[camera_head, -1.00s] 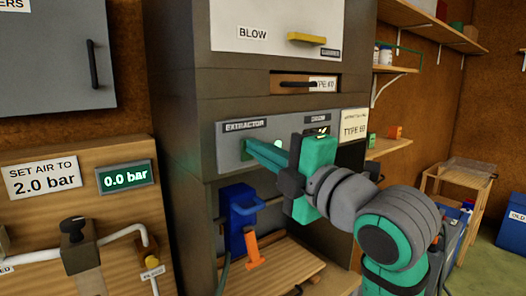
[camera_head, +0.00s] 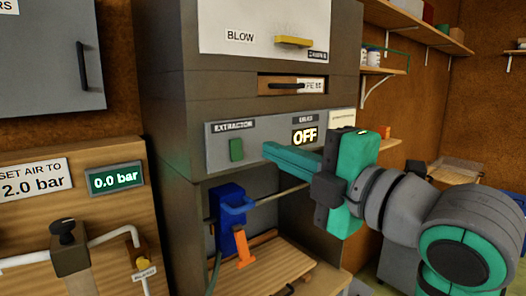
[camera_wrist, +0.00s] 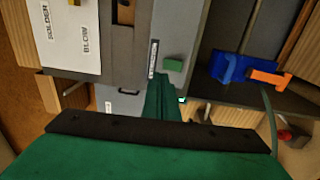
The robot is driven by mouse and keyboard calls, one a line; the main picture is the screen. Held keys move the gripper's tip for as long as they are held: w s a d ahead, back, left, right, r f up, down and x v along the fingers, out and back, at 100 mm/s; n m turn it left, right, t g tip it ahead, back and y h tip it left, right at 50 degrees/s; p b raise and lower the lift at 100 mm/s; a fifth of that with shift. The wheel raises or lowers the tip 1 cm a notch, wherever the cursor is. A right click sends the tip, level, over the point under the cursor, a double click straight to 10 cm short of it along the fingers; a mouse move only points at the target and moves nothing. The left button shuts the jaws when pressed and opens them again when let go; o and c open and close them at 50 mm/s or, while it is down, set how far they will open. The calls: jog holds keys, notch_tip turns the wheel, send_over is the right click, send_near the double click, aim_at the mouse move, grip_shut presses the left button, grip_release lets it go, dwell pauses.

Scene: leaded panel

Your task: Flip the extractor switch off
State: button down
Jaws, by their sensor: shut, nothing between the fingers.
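The extractor switch (camera_head: 236,149) is a small green rocker under the EXTRACTOR label (camera_head: 234,126) on the grey panel. It also shows in the wrist view (camera_wrist: 173,64), just beyond my fingertips. A display (camera_head: 305,136) to its right on the panel reads OFF. My gripper (camera_head: 268,150) is shut and empty, its green fingers pointing left toward the switch. A gap shows between the fingertips and the switch in the head view. In the wrist view the shut fingers (camera_wrist: 160,98) point at the panel near the switch.
Below the panel, a blue holder (camera_head: 231,212) with an orange-handled tool (camera_head: 243,248) sits in the open bay. A drawer (camera_head: 292,85) and the BLOW cover (camera_head: 265,25) are above.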

jog(key=v, duration=0.3)
jog(key=r+v, duration=0.1)
jog(key=v, duration=0.1)
jog(key=shift+w+d, duration=0.2)
jog(key=shift+d, duration=0.1)
jog(key=shift+d, duration=0.1)
